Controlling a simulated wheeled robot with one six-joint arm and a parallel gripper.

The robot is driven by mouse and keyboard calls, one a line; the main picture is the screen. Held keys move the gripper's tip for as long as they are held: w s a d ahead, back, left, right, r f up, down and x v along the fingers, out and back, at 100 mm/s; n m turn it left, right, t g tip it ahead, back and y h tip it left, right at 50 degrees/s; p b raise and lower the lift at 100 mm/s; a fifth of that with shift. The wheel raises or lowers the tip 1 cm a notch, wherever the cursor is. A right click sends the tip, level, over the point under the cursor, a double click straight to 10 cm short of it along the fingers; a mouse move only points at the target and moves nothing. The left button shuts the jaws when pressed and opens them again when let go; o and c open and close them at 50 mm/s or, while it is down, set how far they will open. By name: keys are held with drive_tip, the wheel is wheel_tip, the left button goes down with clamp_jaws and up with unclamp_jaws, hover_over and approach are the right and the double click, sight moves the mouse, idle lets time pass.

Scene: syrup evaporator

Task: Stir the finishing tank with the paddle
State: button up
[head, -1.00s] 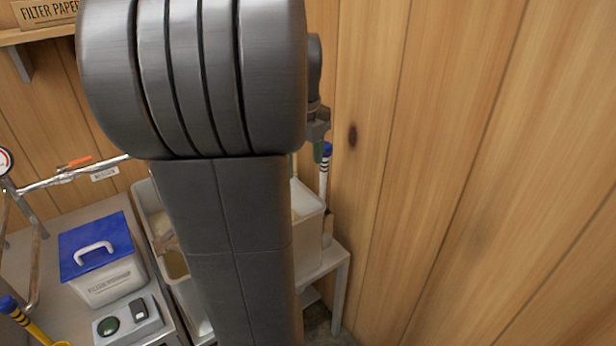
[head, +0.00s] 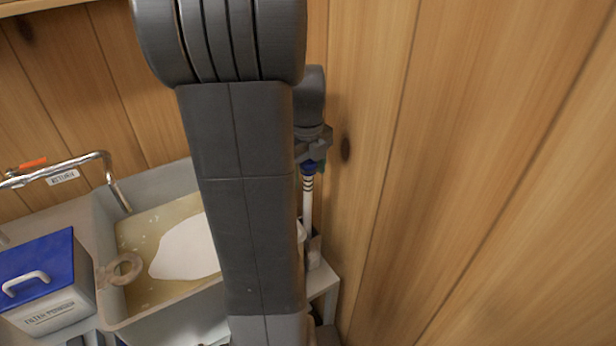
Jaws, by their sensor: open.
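The finishing tank (head: 103,215) is a pale grey basin left of my arm, holding tan liquid (head: 140,285) with a white patch (head: 185,250) on it. A wooden piece with a ring-shaped end (head: 124,269) lies over its left front rim. It may be the paddle; the rest of it cannot be made out. A white rod with a blue top and dark bands (head: 308,195) stands upright right of the tank. My gripper (head: 313,163) is open at the rod's blue top, apparently around or just beside it. My arm hides the tank's right part.
A metal pipe with an orange-handled valve (head: 75,165) reaches over the tank's back left. The wooden wall (head: 450,170) is close on the right. The rod stands over a pale stand (head: 322,280).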

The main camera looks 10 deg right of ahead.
drive_tip(key=shift+f, duration=0.9)
drive_tip(key=c, duration=1.2)
wheel_tip(320, 180, up, 19)
drive_tip(key=p, duration=1.5)
drive_tip(key=shift+p, duration=0.35)
